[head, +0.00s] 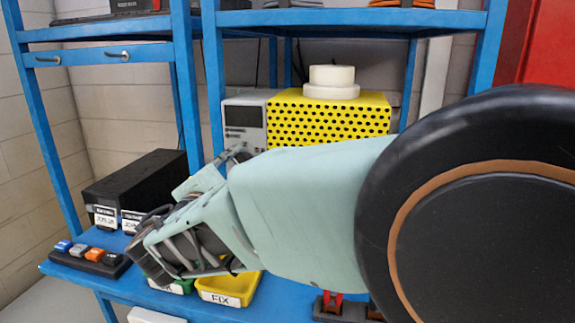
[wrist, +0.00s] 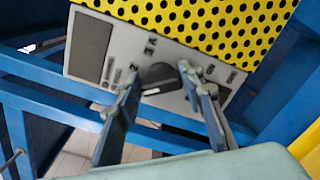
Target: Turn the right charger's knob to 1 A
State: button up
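A charger with a yellow, black-dotted perforated cover (head: 330,122) and a grey front panel (head: 245,118) stands on the blue bench, partly hidden by my arm. The wrist view shows its panel (wrist: 118,50) with a dark display and a black knob (wrist: 162,82). My gripper (wrist: 158,73) is open, with one finger on each side of the knob. I cannot tell whether either finger touches it. In the head view the knob is hidden behind my arm. I see no second similar charger.
White round pieces (head: 331,82) sit on the yellow cover. At left are a black box (head: 140,188) with labels and a strip of coloured switches (head: 90,258). A yellow FIX bin (head: 228,288) stands below my arm. Blue rack posts (head: 213,80) flank the space.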

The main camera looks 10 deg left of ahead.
jog(key=c, duration=0.3)
jog(key=shift+n, duration=1)
jog(key=o, duration=1.2)
jog(key=shift+c, duration=0.2)
jog(key=s+a, duration=0.1)
jog(key=s, duration=1.1)
